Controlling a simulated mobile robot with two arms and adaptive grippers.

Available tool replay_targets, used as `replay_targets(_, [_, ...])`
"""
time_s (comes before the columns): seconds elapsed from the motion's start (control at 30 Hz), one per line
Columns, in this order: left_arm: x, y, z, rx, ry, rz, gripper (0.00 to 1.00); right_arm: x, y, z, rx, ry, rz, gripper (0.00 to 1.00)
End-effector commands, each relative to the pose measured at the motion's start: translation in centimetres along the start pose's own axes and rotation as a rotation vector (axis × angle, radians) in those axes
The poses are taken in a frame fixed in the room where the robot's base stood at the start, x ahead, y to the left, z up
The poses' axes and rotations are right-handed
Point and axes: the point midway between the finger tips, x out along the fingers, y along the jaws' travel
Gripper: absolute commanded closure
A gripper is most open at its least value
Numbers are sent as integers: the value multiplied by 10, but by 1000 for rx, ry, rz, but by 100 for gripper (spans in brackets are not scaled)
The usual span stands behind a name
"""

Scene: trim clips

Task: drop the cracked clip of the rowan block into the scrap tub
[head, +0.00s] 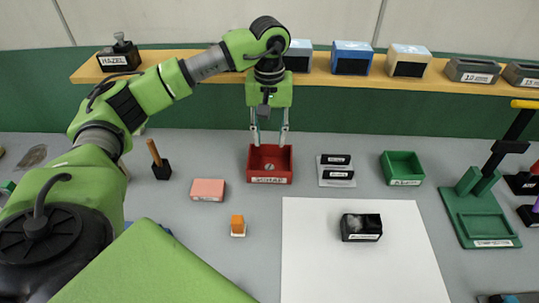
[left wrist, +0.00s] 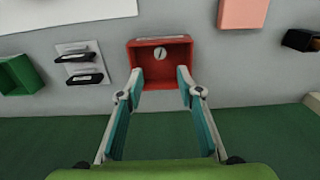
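The red scrap tub (head: 256,161) stands at the back of the table; it also shows in the left wrist view (left wrist: 133,58). My left gripper (head: 269,139) points down just above it, fingers apart with nothing between them; the wrist view shows the open fingers (left wrist: 158,98) too. A small pale round spot with a dark mark (left wrist: 160,53) shows inside the tub; I cannot tell what it is. A black block (head: 361,228) with a white label sits on the white sheet; its name is too small to read. My right gripper is not in view.
A white card (head: 337,182) with two dark labelled pieces and a green tray (head: 402,165) stand right of the tub. A pink block (head: 208,189) and an orange-topped piece (head: 238,225) lie left. A green stand (head: 481,215) is at right. A wooden shelf (head: 200,70) runs behind.

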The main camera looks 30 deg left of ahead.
Motion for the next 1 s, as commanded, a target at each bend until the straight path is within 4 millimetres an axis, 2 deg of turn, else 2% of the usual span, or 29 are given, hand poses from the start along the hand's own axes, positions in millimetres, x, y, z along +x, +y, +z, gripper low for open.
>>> replay_targets(0.13, [-22, 1, 0, 0, 1, 1, 67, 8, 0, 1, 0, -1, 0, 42])
replay_targets(0.3, [-33, 0, 0, -1, 0, 0, 67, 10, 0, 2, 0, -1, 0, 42])
replay_targets(1.0, [-34, 0, 0, 0, -1, -1, 67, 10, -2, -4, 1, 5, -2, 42])
